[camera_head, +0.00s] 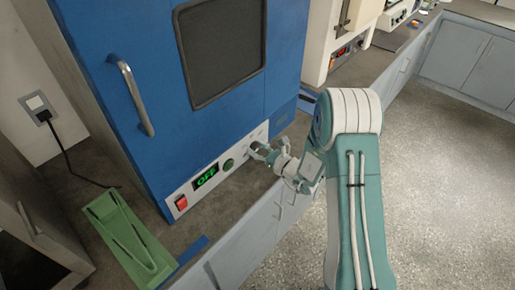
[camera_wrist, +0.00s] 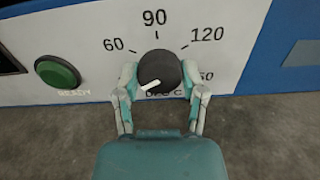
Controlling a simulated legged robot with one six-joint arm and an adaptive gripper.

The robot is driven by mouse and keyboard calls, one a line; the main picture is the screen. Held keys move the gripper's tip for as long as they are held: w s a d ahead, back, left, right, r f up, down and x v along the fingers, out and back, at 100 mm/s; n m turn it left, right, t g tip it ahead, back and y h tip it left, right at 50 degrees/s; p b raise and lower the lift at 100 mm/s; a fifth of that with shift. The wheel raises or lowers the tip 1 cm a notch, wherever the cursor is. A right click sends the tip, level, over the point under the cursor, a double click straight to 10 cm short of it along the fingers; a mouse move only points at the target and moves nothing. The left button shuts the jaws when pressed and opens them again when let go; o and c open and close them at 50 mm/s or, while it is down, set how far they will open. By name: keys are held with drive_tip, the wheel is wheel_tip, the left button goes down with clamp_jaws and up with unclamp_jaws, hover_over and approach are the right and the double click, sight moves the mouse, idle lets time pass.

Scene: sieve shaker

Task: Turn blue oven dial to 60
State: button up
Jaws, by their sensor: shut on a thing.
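The blue oven (camera_head: 140,60) stands on the counter, with a white control panel along its bottom edge. In the wrist view, its round black dial (camera_wrist: 165,66) carries a white pointer mark aimed to the lower left, below the 60 label (camera_wrist: 113,44). The 90 and 120 labels show above and to the upper right; a further label at right is partly covered. My gripper (camera_wrist: 159,78) has one finger on each side of the dial and is shut on it. In the head view, my gripper (camera_head: 258,149) is at the panel and largely hides the dial.
The panel also has a green button (camera_wrist: 57,72) marked READY, a red switch (camera_head: 181,202) and a display (camera_head: 206,176) reading OFF in green. A green tray-like object (camera_head: 130,240) lies left on the counter. Open floor lies at right.

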drive_tip(key=m, duration=0.6)
drive_tip(key=shift+w+r, duration=0.1)
drive_tip(key=shift+d+m, duration=0.1)
drive_tip(key=shift+m, duration=2.6)
drive_tip(key=o, duration=1.2)
drive_tip(key=shift+w, duration=0.1)
drive_tip(key=shift+c, duration=0.2)
drive_tip(key=v, duration=1.2)
